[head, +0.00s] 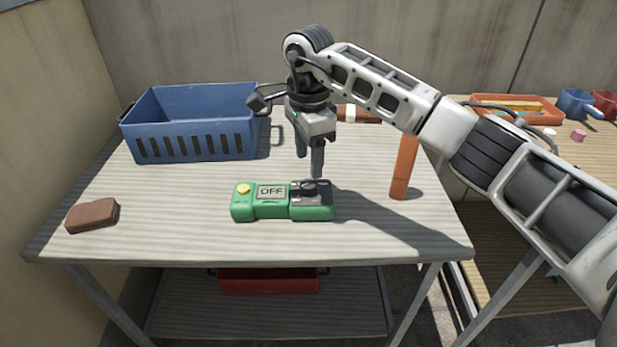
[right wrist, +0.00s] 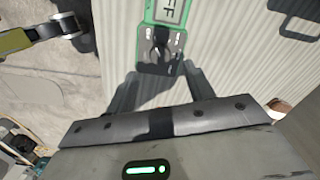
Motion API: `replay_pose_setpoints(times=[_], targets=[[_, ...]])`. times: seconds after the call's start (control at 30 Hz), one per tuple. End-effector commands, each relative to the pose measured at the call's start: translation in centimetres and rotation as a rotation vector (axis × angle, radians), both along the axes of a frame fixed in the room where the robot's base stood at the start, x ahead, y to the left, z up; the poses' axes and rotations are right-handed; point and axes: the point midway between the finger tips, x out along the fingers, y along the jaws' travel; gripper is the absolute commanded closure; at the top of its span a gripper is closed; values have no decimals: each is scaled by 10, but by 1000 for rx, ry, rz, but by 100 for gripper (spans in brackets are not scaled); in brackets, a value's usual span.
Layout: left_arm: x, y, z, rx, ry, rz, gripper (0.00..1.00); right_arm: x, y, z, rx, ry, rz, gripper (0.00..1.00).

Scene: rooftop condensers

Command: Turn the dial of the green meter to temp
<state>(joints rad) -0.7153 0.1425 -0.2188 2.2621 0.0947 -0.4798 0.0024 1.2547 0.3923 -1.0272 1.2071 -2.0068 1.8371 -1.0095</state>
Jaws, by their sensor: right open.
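The green meter (head: 272,203) lies on the grey slatted table (head: 180,235), near the middle of its front half. Its display reads OFF. A yellow button (head: 243,188) is at its left end and a dark dial (head: 309,187) at its right end. My right gripper (head: 309,172) points down just above and behind the dial, open and empty, apart from the meter as far as I can tell. In the right wrist view the dial (right wrist: 158,50) shows beyond the fingers, on its dark panel.
A blue crate (head: 195,135) stands at the back left. A brown block (head: 92,215) lies at the front left. A wooden table at right holds an orange tray (head: 480,98) and mugs (head: 577,103).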

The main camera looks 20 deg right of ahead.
Motion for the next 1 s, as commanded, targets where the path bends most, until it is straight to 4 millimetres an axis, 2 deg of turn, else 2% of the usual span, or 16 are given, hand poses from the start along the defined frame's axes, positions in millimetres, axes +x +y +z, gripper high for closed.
replay_pose_setpoints(times=[0.1,0.3,0.7,0.73,0.87,0.9,1.0], targets=[[0,0,0,0,-2,0,42,-1,0,-25,1,4,0,47],[0,0,0,0,-3,0,42,0,0,-48,1,1,-1,47],[0,0,0,-1,-4,-1,42,0,0,-56,1,-1,0,47],[0,0,0,-1,-4,-1,42,0,0,-56,1,-1,0,53],[0,0,0,-1,-4,-1,42,0,0,-56,1,0,0,89],[0,0,0,-1,-4,-1,42,0,0,-56,1,0,0,92],[0,-1,0,-1,-4,0,42,0,0,-56,1,0,0,92]])
